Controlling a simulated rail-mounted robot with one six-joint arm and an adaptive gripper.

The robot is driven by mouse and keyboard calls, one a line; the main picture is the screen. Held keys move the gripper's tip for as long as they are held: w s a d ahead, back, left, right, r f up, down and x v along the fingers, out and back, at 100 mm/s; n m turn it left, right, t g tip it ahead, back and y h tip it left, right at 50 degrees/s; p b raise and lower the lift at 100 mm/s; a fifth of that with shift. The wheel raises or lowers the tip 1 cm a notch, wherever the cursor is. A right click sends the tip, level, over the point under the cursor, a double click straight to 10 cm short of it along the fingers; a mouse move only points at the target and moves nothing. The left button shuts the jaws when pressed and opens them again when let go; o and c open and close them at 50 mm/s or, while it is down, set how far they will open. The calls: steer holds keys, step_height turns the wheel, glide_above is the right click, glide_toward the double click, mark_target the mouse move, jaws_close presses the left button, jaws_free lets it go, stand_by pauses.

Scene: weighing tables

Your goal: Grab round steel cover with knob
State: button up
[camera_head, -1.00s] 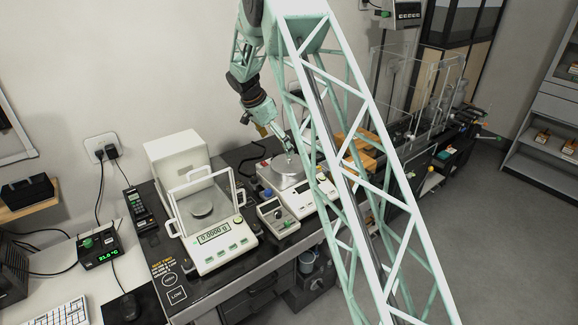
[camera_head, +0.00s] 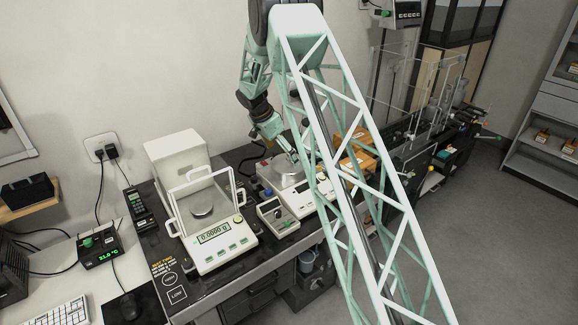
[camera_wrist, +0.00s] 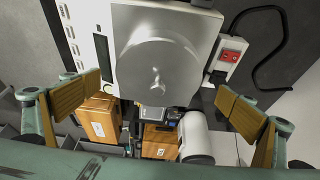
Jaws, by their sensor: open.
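The round steel cover (camera_wrist: 150,62) lies on the pan area of a white balance (camera_wrist: 205,28). Its small three-lobed knob (camera_wrist: 157,84) sticks up at its middle. In the head view the cover (camera_head: 285,178) shows as a grey disc on the balance, partly hidden by my arm. My gripper (camera_wrist: 160,93) is open and empty, with its tan finger pads spread to the left and right of the cover and knob in the wrist view. The gap between the pads and the cover is hard to judge. In the head view my gripper is mostly hidden behind my own lattice arm.
A second balance (camera_head: 214,238) with a glass draft shield stands to the left. A small control box (camera_head: 277,215) sits between the two balances. Cardboard boxes (camera_wrist: 97,118) lie beyond the cover's balance. A black cable (camera_wrist: 284,40) curves at the right in the wrist view.

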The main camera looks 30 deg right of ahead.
mark_target(287, 164)
steer(key=shift+d+f, duration=0.2)
steer(key=shift+f, duration=0.4)
steer(key=shift+f, duration=0.1)
steer(key=shift+x, duration=2.5)
steer(key=shift+c, duration=0.9)
steer(key=c, duration=0.5)
